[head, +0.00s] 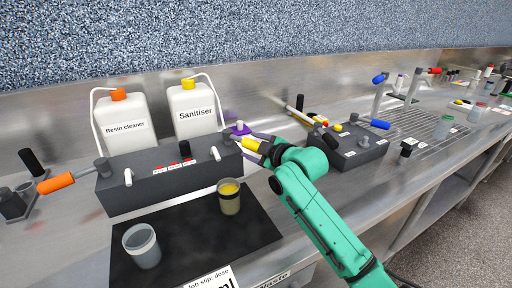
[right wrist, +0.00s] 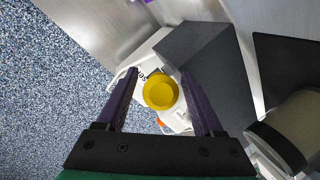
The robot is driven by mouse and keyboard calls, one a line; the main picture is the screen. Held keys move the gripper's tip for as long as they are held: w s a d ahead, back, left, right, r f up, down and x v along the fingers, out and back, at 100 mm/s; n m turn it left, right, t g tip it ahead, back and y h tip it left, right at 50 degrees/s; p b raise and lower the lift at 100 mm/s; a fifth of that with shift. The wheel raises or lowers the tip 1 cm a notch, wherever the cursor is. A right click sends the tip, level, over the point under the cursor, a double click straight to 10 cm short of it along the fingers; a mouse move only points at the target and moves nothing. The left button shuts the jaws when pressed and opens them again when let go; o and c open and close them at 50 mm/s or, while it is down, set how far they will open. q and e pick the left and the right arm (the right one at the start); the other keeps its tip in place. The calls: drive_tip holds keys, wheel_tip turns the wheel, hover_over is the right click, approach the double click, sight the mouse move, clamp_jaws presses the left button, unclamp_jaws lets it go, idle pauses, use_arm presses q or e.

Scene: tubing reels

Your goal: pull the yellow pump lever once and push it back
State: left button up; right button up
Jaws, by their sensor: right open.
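The yellow pump lever handle (head: 251,144) is at the right end of the dark grey pump block (head: 140,187) in the head view. My right gripper (head: 246,146) is at this handle, its dark purple fingers open on either side of it. In the right wrist view the handle shows end-on as a yellow disc (right wrist: 160,92) between the two open fingers (right wrist: 158,73). I cannot tell whether either finger touches it. The gripper's base and fingers partly hide the lever in the head view. My left gripper is in neither view.
The Resin cleaner jug (head: 122,125) and Sanitiser jug (head: 194,108) stand behind the block. An orange lever (head: 56,183) sticks out at left. A cup with yellow contents (head: 229,199) and a grey cup (head: 142,248) stand on the black mat (head: 190,255). Another block (head: 350,150) is at right.

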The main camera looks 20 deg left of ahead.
drive_tip(key=b+v, duration=0.2)
drive_tip(key=v, duration=1.2)
drive_tip(key=shift+s+d+b, duration=0.15)
drive_tip(key=shift+d+b, duration=0.1)
drive_tip(key=shift+b, duration=0.05)
